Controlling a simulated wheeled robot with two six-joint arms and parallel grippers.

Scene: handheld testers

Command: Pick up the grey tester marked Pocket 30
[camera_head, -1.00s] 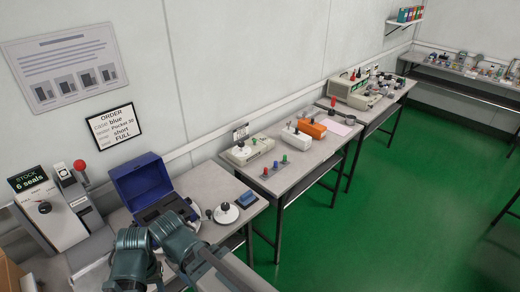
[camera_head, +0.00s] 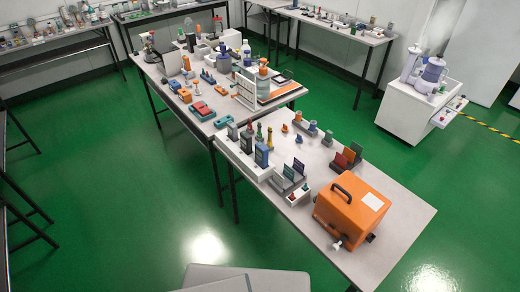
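Several upright handheld devices stand in a white holder (camera_head: 250,165) on the near table. One is greyish (camera_head: 232,132) at the holder's left end, and a dark one with a blue face (camera_head: 262,152) is at its right end. Their markings are too small to read, so I cannot tell which, if any, is the grey Pocket 30 tester. Neither of my grippers is in view.
The near table (camera_head: 395,225) also carries an orange case (camera_head: 350,208) with a handle and a small rack of cards (camera_head: 290,178). A cluttered table (camera_head: 205,128) adjoins behind it. A white cabinet (camera_head: 415,110) stands at right. Green floor (camera_head: 110,200) is open at left.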

